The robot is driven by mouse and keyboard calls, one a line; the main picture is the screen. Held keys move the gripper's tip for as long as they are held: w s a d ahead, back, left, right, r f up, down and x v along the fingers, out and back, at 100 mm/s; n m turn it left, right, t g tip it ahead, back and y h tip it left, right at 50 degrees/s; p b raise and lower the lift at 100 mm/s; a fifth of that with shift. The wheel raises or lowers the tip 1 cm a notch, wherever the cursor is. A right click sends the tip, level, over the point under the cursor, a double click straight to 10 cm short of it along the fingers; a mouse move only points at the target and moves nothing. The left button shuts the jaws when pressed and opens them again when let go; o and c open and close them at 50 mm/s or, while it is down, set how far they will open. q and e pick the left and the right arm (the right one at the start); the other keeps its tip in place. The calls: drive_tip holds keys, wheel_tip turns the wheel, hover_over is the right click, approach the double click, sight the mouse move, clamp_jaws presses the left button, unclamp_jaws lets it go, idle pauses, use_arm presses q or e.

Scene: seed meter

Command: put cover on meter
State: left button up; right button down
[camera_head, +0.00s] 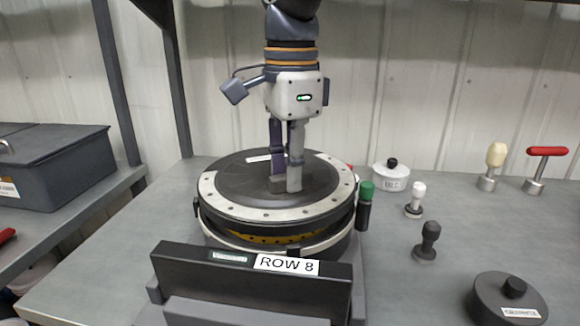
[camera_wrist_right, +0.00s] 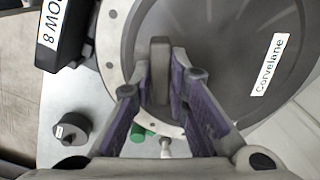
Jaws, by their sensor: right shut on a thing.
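The cover (camera_head: 240,185) is a dark grey disc with a pale metal ring with small holes around it and a black edge below. In the right wrist view the cover (camera_wrist_right: 225,70) has a label reading "Corvelane". My right gripper (camera_head: 285,183) points down and is shut on the bar handle (camera_wrist_right: 160,65) at the cover's middle. The cover is over the round meter (camera_head: 230,238). A yellow strip of the meter's inside shows below the cover's front edge, so a gap seems to remain there. Contact at the back is hidden. My left gripper is not in view.
A black "ROW 8" block (camera_head: 225,275) stands in front of the meter. A green-topped knob (camera_head: 366,195) is close at its right. Small knobs, a white lidded pot (camera_head: 391,177), a red T-handle (camera_head: 545,165) and a dark round weight (camera_head: 507,300) stand on the right bench.

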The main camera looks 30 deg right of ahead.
drive_tip(key=shift+f, duration=1)
idle(1.6)
drive_tip(key=c, duration=1.5)
unclamp_jaws()
drive_tip(key=shift+c, duration=0.3)
drive_tip(key=shift+r, duration=4.75)
